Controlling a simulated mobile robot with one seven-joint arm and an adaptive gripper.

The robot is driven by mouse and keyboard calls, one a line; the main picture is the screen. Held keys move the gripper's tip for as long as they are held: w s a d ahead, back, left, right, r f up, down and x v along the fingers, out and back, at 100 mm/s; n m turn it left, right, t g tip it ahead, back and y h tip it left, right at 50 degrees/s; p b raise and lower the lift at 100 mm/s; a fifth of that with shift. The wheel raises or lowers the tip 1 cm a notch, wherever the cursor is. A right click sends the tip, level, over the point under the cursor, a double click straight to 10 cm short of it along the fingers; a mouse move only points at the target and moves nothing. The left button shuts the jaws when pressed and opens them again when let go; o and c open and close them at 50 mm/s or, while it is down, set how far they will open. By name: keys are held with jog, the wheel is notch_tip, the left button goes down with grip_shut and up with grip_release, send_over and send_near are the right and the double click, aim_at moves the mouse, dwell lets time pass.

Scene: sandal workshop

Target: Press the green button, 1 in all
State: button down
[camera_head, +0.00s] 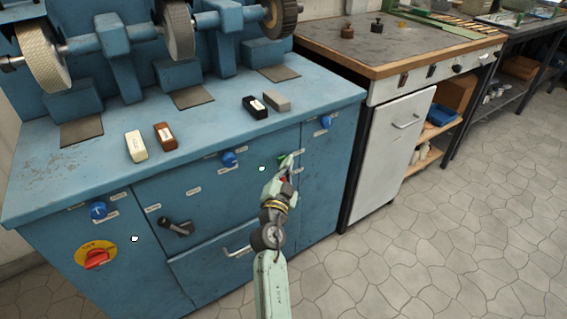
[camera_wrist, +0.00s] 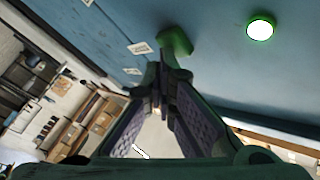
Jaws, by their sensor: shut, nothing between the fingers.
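The green button (camera_head: 285,160) is on the front of the blue machine cabinet, partly hidden by my gripper. In the wrist view the green button (camera_wrist: 177,41) is a rounded knob standing out from the blue panel. My gripper (camera_head: 289,174) is in front of the cabinet, right by the button. The wrist view shows my gripper (camera_wrist: 166,68) shut and empty, its fingertips overlapping the button's lower edge. I cannot tell whether they touch it. A round lamp (camera_wrist: 260,28) glows white with a green rim beside the button; it also shows in the head view (camera_head: 262,168).
The cabinet (camera_head: 215,210) has blue knobs, a black lever (camera_head: 176,228) and a red-and-yellow switch (camera_head: 96,257). Grinding wheels and small blocks are on top. A wooden-topped bench (camera_head: 400,45) stands right; the tiled floor in front is clear.

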dwell(0.3)
jog(key=shift+s+d, duration=0.5)
jog(key=shift+s, duration=0.25)
jog(key=s+d, duration=0.1)
jog(key=s, duration=0.1)
jog(key=s+d, duration=0.2)
jog(key=shift+p, duration=0.3)
dwell(0.6)
